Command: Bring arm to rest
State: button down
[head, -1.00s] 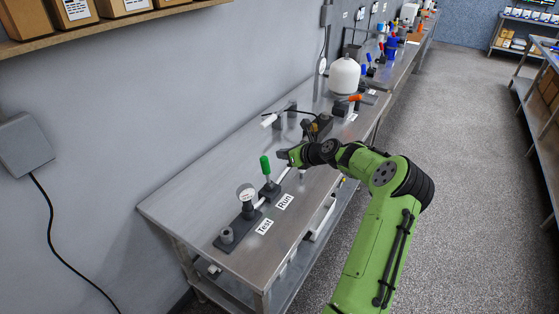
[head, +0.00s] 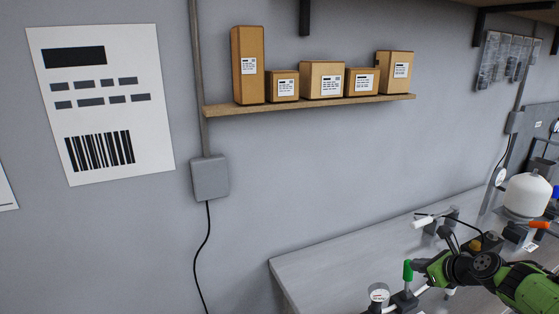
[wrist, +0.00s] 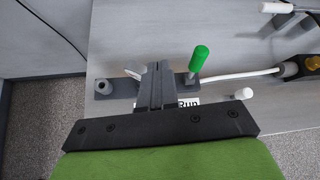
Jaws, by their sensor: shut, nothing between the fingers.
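My green arm (head: 527,288) reaches in from the lower right of the head view, over the metal bench (head: 330,262). Its end is close to the green-handled valve (head: 408,270); touching or apart cannot be told there. In the wrist view my gripper (wrist: 156,68) is shut and empty, its dark fingers pressed together over the bench. The green handle (wrist: 199,60) stands upright just right of the fingers, with a visible gap. The fingers hide part of the valve's base and of the "Run" label (wrist: 190,101).
A white tube (wrist: 240,74) runs right from the valve. A white-handled fixture (head: 424,221) and a white tank (head: 527,195) stand farther back. Boxes sit on a wall shelf (head: 310,105). The bench's left end is bare.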

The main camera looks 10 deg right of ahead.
jog(key=s+a+r+n+g+h+b, duration=0.1)
jog(key=s+a+r+n+g, duration=0.2)
jog(key=a+n, duration=0.65)
jog(key=s+a+n+g+h+b, duration=0.15)
jog(key=s+a+n, duration=0.5)
jog(key=a, duration=0.65)
jog(key=s+a+n+b, duration=0.1)
jog(key=s+a+n, duration=0.2)
jog(key=s+n, duration=0.4)
jog(key=s+a+n+b, duration=0.2)
jog(key=s+a+n, duration=0.2)
jog(key=s+n, duration=0.4)
jog(key=s, duration=0.6)
jog(key=shift+s+f, duration=0.2)
jog(key=shift+s, duration=0.1)
